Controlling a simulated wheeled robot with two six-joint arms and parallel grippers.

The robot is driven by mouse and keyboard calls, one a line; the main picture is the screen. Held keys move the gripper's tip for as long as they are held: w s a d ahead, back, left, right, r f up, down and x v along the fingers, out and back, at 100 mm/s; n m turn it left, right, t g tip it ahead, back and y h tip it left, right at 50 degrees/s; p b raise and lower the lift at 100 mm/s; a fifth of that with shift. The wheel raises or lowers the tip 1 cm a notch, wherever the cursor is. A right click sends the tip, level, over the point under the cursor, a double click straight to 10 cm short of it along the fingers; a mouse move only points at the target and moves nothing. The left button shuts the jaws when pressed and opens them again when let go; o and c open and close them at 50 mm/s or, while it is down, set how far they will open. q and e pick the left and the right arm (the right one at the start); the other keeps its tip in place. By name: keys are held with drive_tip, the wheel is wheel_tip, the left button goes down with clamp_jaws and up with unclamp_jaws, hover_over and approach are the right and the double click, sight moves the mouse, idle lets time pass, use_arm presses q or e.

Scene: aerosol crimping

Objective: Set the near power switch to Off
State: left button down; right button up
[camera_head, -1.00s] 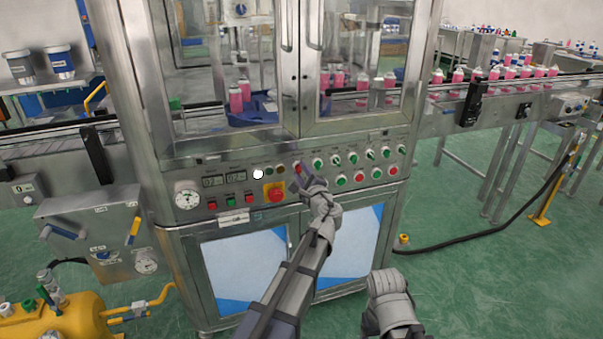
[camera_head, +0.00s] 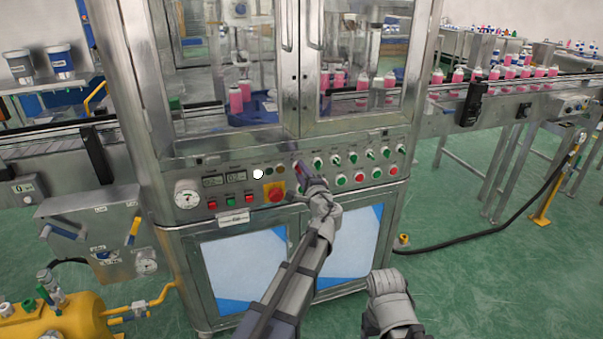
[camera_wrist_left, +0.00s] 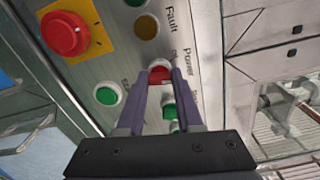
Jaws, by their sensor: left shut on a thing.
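The near power switch is a small red knob (camera_wrist_left: 159,75) on the control panel, beside the printed word "Power" in the left wrist view. My left gripper (camera_wrist_left: 163,72) has its two dark fingers on either side of the knob and is shut on it. In the head view the left gripper (camera_head: 301,173) reaches the panel and mostly hides the knob. The knob's exact setting cannot be read. The right arm shows at the bottom right of the head view, but its gripper does not show.
A red emergency-stop button on yellow (camera_head: 274,192) sits just left of the gripper. Green and red buttons (camera_head: 359,177) and green switches line the panel to the right. A green button (camera_wrist_left: 108,95) is close to the fingers. Glass doors stand above the panel.

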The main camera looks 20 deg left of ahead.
use_arm(q)
drive_tip(key=shift+n, duration=3.9)
drive_tip(key=shift+f+n, duration=0.1)
drive_tip(key=shift+n, duration=0.2)
drive_tip(key=c, duration=0.6)
unclamp_jaws()
drive_tip(key=shift+o, duration=0.2)
drive_tip(key=v, duration=0.8)
drive_tip(key=shift+w, duration=0.1)
